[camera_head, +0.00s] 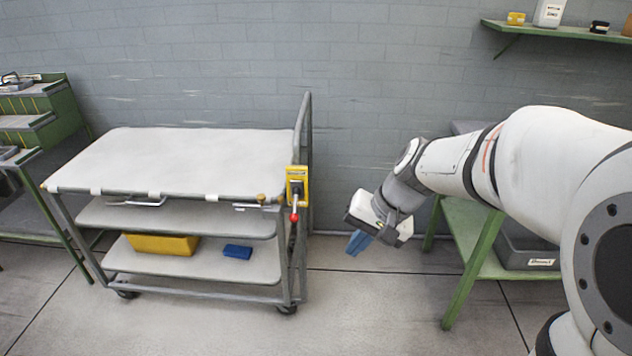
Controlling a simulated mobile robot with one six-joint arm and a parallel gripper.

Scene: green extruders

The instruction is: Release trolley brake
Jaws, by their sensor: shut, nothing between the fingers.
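The trolley (190,165) stands left of centre against the wall, with three shelves, a tall push handle at its right end and small castors. A yellow brake box (298,180) is fixed on its right front corner. A brake lever (294,207) with a red knob hangs down below the box. My gripper (357,243), with blue fingertips, is shut and empty. It is to the right of the lever and a little lower in the picture, apart from it, pointing down and left. Which brake position the lever is in, I cannot tell.
A yellow bin (162,244) and a blue box (237,251) sit on the trolley's bottom shelf. A green bench (468,235) stands behind my arm on the right. A green stepped rack (45,130) is at the left. The floor between trolley and bench is clear.

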